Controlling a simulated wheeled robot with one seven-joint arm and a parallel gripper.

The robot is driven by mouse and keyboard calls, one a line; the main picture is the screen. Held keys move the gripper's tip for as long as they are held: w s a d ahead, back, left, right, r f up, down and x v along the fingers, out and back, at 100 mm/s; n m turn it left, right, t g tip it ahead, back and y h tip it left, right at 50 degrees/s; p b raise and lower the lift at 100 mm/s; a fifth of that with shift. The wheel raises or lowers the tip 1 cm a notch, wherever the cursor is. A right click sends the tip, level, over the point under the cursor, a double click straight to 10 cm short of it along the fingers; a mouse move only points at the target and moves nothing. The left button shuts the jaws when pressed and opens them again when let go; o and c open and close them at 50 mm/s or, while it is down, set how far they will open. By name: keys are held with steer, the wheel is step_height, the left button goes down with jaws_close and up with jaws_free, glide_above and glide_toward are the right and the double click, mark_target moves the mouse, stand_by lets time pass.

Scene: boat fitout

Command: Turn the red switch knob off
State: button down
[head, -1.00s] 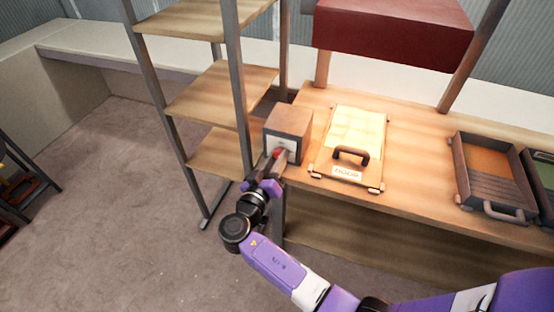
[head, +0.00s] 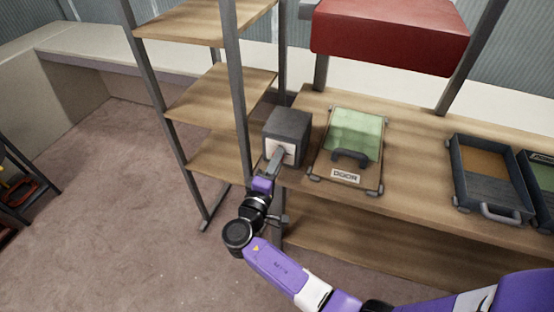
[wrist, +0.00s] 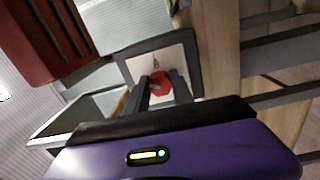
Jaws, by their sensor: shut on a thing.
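The red switch knob (wrist: 160,80) sits on the pale front plate (wrist: 183,63) of a dark grey box, between my fingers in the wrist view. The box (head: 290,125) stands at the left end of the wooden bench in the head view. My gripper (head: 275,160) is at the box's front face and shut on the knob. In the head view my gripper hides the knob. A small mark shows on the plate beside the knob in the wrist view, too small to read.
A hatch panel (head: 357,127) with a green pane, handle and "DOOR" label lies right of the box. An open tray (head: 462,170) is farther right. A shelf post (head: 237,80) stands close left of the box. A red block (head: 390,35) hangs above the bench.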

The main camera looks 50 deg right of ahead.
steer(key=n+p, duration=0.2)
steer(key=n, duration=0.3)
steer(key=shift+n, duration=0.4)
stand_by(0.3)
steer(key=c, duration=1.1)
jaws_free()
steer(key=shift+a, duration=0.15)
steer(key=b+v, duration=0.1)
steer(key=v, duration=0.6)
steer(key=shift+s+a, duration=0.2)
steer(key=shift+a, duration=0.1)
